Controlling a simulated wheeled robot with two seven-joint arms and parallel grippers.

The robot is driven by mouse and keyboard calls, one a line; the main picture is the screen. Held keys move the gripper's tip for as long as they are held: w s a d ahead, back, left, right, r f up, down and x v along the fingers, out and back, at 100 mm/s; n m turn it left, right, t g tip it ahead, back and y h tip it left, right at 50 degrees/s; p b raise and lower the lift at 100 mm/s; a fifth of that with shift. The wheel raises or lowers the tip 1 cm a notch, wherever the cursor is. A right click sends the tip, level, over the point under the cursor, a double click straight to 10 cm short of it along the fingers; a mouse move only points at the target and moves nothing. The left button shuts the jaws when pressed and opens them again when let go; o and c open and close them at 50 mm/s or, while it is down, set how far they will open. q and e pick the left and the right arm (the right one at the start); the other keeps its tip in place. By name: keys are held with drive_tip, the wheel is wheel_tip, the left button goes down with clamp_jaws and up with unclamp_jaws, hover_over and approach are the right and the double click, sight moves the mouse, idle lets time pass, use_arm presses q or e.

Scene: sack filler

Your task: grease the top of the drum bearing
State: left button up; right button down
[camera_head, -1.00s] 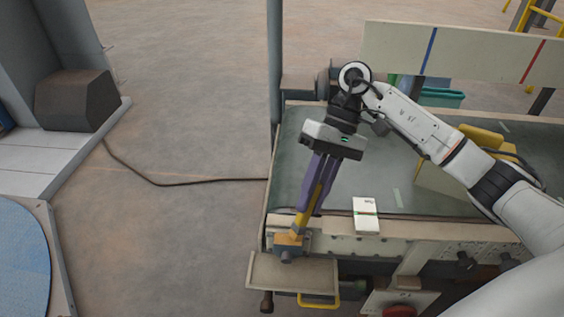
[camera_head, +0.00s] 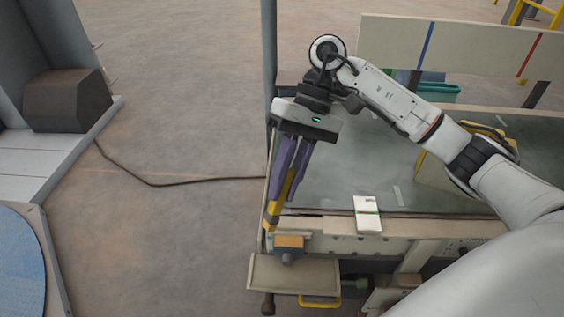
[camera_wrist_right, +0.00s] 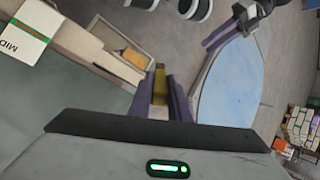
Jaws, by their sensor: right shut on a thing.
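My right gripper (camera_head: 282,205) points down over the near left corner of the conveyor. Its purple fingers are shut on a slim yellow tool (camera_head: 291,186), which also shows between the fingers in the right wrist view (camera_wrist_right: 160,88). An orange-topped block with a grey nub, seemingly the drum bearing (camera_head: 289,242), sits at the conveyor's corner; it shows in the right wrist view too (camera_wrist_right: 133,58). The tool's lower end appears just up and left of the block, apart from it in the picture. Purple fingers, seemingly my left gripper (camera_wrist_right: 228,32), show at upper right in the wrist view; their opening is unclear.
A beige tray (camera_head: 265,275) is below the block, with a yellow handle (camera_head: 320,301) near it. A white striped packet (camera_head: 367,214) lies on the conveyor edge. A yellow piece (camera_head: 432,172) stands on the grey-green belt (camera_head: 345,175). A blue round surface (camera_head: 20,265) is at left.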

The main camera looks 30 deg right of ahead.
drive_tip(key=shift+r+p, duration=0.65)
drive_tip(key=shift+r, duration=1.45)
